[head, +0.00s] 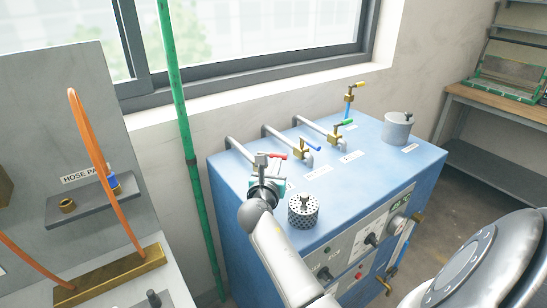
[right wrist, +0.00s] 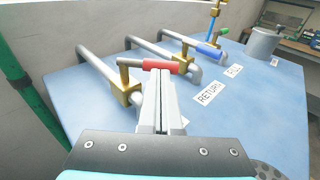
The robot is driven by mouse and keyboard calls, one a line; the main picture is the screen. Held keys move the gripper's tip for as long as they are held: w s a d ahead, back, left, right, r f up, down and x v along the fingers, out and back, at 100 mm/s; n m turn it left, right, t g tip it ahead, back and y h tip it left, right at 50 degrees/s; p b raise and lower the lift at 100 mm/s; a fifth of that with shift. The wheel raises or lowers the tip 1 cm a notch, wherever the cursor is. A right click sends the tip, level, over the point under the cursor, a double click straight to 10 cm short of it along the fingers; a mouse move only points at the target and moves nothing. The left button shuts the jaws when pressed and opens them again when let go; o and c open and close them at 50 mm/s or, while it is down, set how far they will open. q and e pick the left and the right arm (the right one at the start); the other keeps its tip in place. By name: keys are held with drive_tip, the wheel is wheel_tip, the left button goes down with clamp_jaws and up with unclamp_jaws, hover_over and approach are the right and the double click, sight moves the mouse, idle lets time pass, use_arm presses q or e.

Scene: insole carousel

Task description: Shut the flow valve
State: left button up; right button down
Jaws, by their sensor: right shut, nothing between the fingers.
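A blue cabinet (head: 235,172) carries grey pipes with brass valves on top. The nearest valve has a red handle (head: 277,156), also in the right wrist view (right wrist: 161,66), lying across its pipe. A blue handle (head: 313,147) and a green handle (head: 348,122) sit on valves farther along. My left gripper is out of view.
A perforated metal cylinder (head: 303,211) stands beside my right arm. A green upright pipe (head: 180,110) rises left of the cabinet. A hose panel (head: 40,110) stands farther left.

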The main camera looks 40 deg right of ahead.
sight(284, 158)
drive_tip(key=n+t+p, duration=0.1)
drive_tip(key=d+t+y+p, duration=0.1)
drive_tip(key=shift+d+r+n+y+p, duration=0.15)
drive_tip(key=shift+r+n+y+p, duration=0.15)
drive_tip(key=shift+n+p, duration=0.1)
drive_tip(key=shift+w+d+f+p, duration=0.1)
drive_tip(key=shift+d+p, duration=0.25)
drive_tip(key=shift+p, duration=0.3)
drive_tip(key=shift+w+d+f+p, duration=0.1)
drive_tip(key=shift+w+d+p, duration=0.15)
drive_tip(key=shift+d, duration=0.25)
drive_tip(key=shift+w+d+f+p, duration=0.1)
drive_tip(key=shift+d+p, duration=0.15)
drive_tip(key=shift+d, duration=0.2)
drive_tip(key=shift+w+d, duration=0.45)
drive_tip(key=shift+d, duration=0.1)
drive_tip(key=shift+r+p, duration=0.15)
drive_tip(key=shift+p, duration=0.15)
drive_tip(key=shift+w+r, duration=0.1)
drive_tip(key=shift+r, duration=0.3)
wheel_tip(284, 158, up, 19)
drive_tip(key=p, duration=0.7)
